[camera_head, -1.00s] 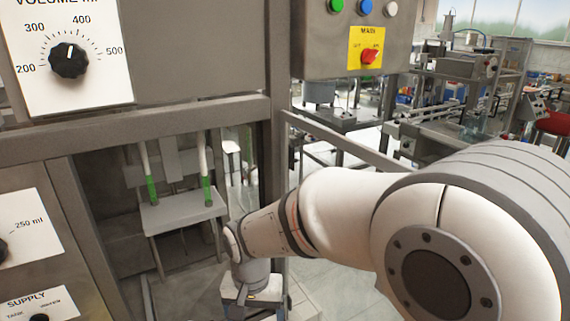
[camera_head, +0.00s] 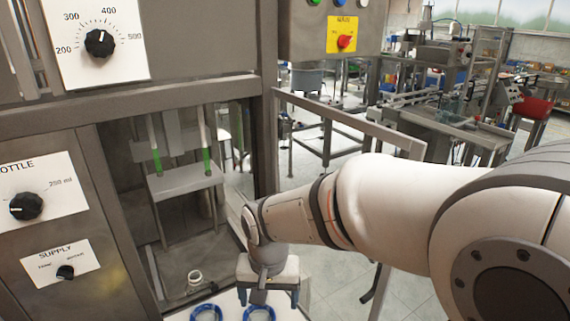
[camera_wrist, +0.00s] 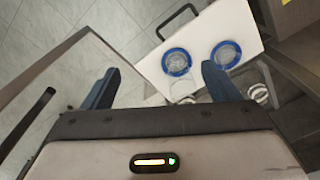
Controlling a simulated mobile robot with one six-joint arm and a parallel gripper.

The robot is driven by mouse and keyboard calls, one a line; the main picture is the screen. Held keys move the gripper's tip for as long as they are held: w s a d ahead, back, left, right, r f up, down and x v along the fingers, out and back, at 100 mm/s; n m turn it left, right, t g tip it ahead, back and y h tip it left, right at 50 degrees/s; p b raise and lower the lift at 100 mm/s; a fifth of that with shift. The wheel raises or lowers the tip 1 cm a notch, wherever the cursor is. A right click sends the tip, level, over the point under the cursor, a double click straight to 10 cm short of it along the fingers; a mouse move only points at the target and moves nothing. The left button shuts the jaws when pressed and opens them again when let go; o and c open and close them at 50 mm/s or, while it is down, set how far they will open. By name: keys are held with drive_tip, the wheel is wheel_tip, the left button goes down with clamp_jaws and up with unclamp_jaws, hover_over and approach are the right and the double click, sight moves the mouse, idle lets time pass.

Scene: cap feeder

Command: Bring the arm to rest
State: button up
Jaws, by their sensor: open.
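My gripper (camera_head: 270,297) hangs at the end of my arm, low in the middle of the head view, in front of the machine's open bay. In the wrist view my gripper (camera_wrist: 160,87) shows two dark blue fingers spread wide, with nothing held between them. Beyond the fingers lies a white tray (camera_wrist: 213,22) with two blue-rimmed round items (camera_wrist: 177,62) on it. The tray also shows at the bottom of the head view (camera_head: 178,316), partly cut off by the frame edge.
A white ring-shaped piece (camera_head: 195,277) stands inside the bay, below a shelf (camera_head: 185,182) with two green-tipped nozzles. A metal rail (camera_head: 345,118) runs behind my arm.

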drive_tip(key=s+d+r+t, duration=0.1)
drive_tip(key=s+d+r, duration=0.2)
drive_tip(key=d, duration=0.6)
drive_tip(key=s+d+r+t, duration=0.1)
drive_tip(key=s+d+r, duration=0.2)
drive_tip(key=d, duration=0.6)
drive_tip(key=shift+s+d+r+t, duration=0.2)
drive_tip(key=shift+s+t, duration=0.2)
drive_tip(key=shift+s, duration=0.65)
drive_tip(key=shift+w, duration=0.1)
drive_tip(key=shift+c, duration=0.2)
